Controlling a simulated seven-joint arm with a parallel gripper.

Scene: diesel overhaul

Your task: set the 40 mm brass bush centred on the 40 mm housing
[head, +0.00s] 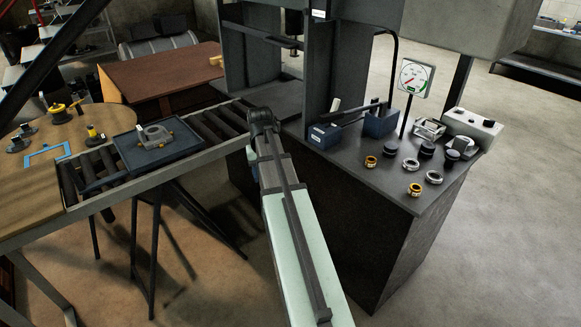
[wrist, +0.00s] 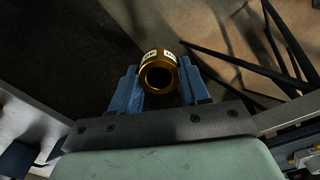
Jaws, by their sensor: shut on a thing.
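In the wrist view my gripper (wrist: 159,74) has its two blue fingers on either side of a brass bush (wrist: 160,64). The bush is a short gold ring with a dark bore and white labels around its side; I cannot read the size. It is held clear of any surface, with the dark floor below. In the head view my arm hides the gripper and bush. A grey casting (head: 155,135) with a round opening lies in the blue tray (head: 133,161) on the roller conveyor, left of my arm. I cannot tell whether it is the 40 mm housing.
The dark bench (head: 372,187) at the right carries brass rings (head: 415,190), silver rings (head: 411,164), black round parts (head: 427,149), blue blocks (head: 381,122) and a dial gauge (head: 416,78). The press frame (head: 325,60) stands behind my arm. The roller conveyor (head: 215,125) runs left.

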